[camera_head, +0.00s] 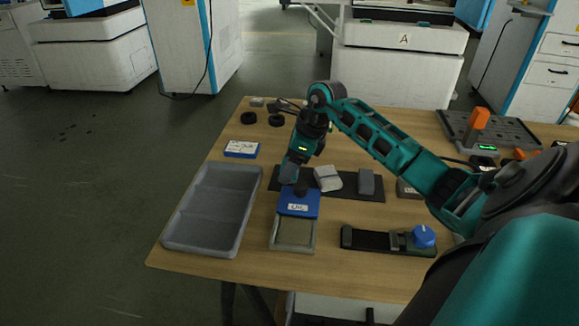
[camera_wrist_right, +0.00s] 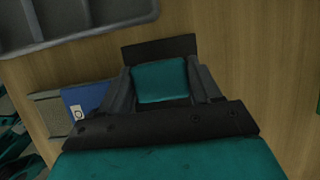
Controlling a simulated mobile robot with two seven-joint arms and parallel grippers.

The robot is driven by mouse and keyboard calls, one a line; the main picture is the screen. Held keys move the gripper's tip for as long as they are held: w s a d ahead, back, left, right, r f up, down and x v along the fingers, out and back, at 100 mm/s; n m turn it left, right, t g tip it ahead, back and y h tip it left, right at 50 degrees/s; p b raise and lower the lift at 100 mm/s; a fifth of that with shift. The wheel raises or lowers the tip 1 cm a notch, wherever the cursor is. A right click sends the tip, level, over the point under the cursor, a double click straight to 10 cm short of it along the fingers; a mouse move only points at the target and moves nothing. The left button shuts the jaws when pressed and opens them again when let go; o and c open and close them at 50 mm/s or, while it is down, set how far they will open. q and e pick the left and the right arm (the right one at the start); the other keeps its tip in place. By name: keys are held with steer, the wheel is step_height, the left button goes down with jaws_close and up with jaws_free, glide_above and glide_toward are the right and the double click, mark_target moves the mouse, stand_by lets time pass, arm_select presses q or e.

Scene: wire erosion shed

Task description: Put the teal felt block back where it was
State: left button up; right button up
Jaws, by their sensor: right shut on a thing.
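The teal felt block (camera_wrist_right: 160,82) shows in the right wrist view between the two fingers of my right gripper (camera_wrist_right: 162,88), which is shut on it. In the head view my right gripper (camera_head: 291,170) points down over the left end of a dark mat (camera_head: 349,184), and its finger hides the block. A bare end of the mat (camera_wrist_right: 160,50) shows just beyond the block in the wrist view. I cannot tell whether the block touches the mat. A whitish block (camera_head: 328,179) and a grey block (camera_head: 366,182) sit on the mat, right of the gripper. My left gripper is not in view.
A grey compartment tray (camera_head: 170,236) stands left. A blue labelled box (camera_head: 298,207) and a grey square dish (camera_head: 292,247) lie in front of the gripper. A blue-knobbed fixture (camera_head: 390,240) lies front right. Another blue-and-white box (camera_head: 241,149) and black rings (camera_head: 276,120) are behind left.

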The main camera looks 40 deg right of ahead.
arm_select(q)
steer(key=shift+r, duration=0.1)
arm_select(e)
steer(key=shift+f, duration=0.25)
steer(key=shift+f, duration=0.1)
steer(key=o, duration=0.5)
steer(key=shift+f, duration=0.1)
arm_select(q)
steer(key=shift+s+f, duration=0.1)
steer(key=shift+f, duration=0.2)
arm_select(e)
steer(key=o, duration=0.5)
steer(key=shift+r, duration=0.35)
arm_select(q)
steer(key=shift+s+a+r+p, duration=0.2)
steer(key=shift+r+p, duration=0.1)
steer(key=shift+p, duration=0.3)
arm_select(e)
steer(key=v, duration=1.1)
steer(key=shift+s+d+r, duration=0.1)
steer(key=shift+r, duration=0.25)
